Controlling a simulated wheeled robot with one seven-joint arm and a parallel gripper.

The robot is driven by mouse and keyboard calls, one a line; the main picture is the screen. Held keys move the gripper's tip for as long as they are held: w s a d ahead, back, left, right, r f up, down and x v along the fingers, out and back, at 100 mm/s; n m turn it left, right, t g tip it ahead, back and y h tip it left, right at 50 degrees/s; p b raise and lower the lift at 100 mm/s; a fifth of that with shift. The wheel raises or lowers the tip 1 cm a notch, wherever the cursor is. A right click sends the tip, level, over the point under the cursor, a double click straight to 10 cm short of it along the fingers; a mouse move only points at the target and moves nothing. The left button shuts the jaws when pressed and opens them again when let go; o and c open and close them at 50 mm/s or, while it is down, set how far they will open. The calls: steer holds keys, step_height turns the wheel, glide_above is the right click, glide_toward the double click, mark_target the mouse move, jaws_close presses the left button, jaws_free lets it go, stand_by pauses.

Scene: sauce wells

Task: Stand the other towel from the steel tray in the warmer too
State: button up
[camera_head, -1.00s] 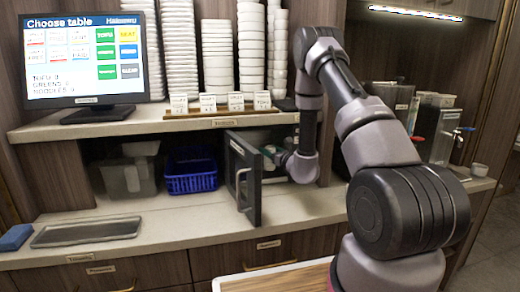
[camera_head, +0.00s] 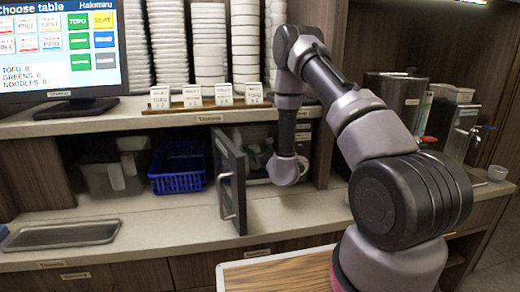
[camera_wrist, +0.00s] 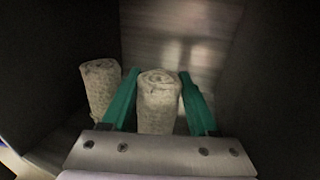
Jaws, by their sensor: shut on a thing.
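In the wrist view my gripper (camera_wrist: 160,74) has its green fingers on both sides of a rolled, pale speckled towel (camera_wrist: 158,100), shut on it. The held towel is upright, its rolled end showing; its lower end is hidden behind the gripper body. The other rolled towel (camera_wrist: 100,88) stands just left of the left finger, slightly tilted in the picture. Both are inside the dark-walled warmer (camera_wrist: 270,75). In the head view the warmer's door (camera_head: 232,185) stands open, and my wrist is at its opening; the fingers are hidden there. The steel tray (camera_head: 62,234) at left looks empty.
A blue basket (camera_head: 178,172) and a clear container (camera_head: 112,178) sit left of the door under the shelf. A wooden board (camera_head: 280,275) is at the front. The counter between tray and door is clear. Drink dispensers (camera_head: 455,125) stand at right.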

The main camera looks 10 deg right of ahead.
steer(key=shift+f, duration=0.15)
steer(key=o, duration=1.4)
steer(key=shift+c, duration=0.2)
steer(key=v, duration=1.2)
